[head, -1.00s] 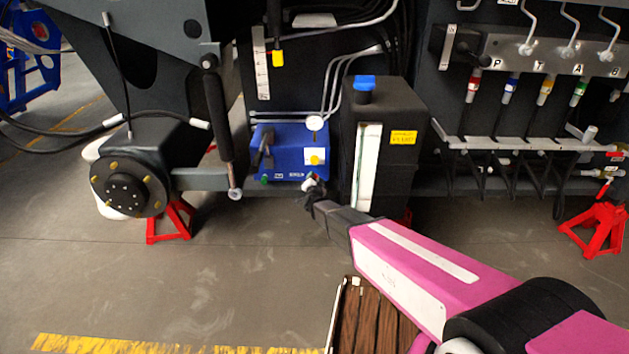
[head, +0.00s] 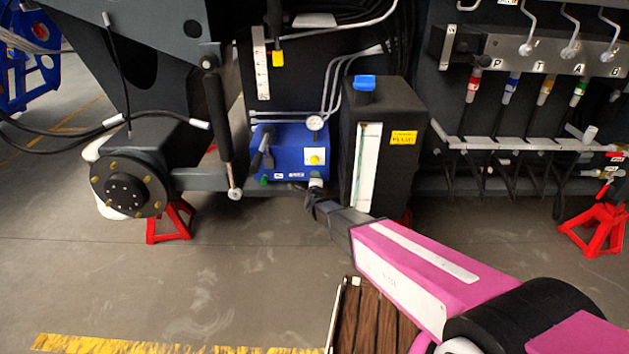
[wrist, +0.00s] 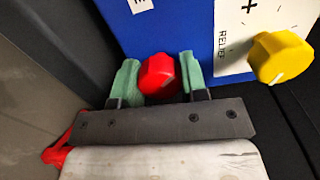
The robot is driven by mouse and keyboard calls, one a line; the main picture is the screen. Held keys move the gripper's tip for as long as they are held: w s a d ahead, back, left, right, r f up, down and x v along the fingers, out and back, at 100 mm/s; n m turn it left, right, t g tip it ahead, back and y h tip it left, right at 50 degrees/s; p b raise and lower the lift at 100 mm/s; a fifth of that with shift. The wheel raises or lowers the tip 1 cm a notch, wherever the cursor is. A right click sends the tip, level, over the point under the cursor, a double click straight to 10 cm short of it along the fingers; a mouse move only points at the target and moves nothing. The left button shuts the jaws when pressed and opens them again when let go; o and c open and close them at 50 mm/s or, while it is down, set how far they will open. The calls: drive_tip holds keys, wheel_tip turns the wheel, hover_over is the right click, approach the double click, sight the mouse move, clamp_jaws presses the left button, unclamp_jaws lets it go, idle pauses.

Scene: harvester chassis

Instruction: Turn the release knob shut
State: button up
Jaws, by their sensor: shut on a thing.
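In the wrist view a red knob (wrist: 158,77) sits between the two green fingers of my gripper (wrist: 159,70), which is shut on it. The knob is by the lower edge of the blue pump unit (wrist: 185,25). A yellow knob (wrist: 281,57) stands to the right, on a white plate with the word RELIEF. In the head view the blue pump unit (head: 285,150) carries a lever, a gauge and the yellow knob (head: 315,160). My gripper (head: 315,183) is at its lower right corner. The red knob cannot be made out in the head view.
A black tank (head: 395,140) with a blue cap stands close right of the pump unit. A black cylinder (head: 217,120) hangs at its left. Red stands (head: 172,220) prop the chassis.

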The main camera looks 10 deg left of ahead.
drive_tip(key=m, duration=0.4)
drive_tip(key=shift+m, duration=1.7)
drive_tip(key=shift+s, duration=0.1)
drive_tip(key=o, duration=0.9)
drive_tip(key=v, duration=1)
drive_tip(key=shift+s+d+f, duration=0.1)
drive_tip(key=shift+s+d, duration=0.1)
drive_tip(key=shift+s, duration=0.1)
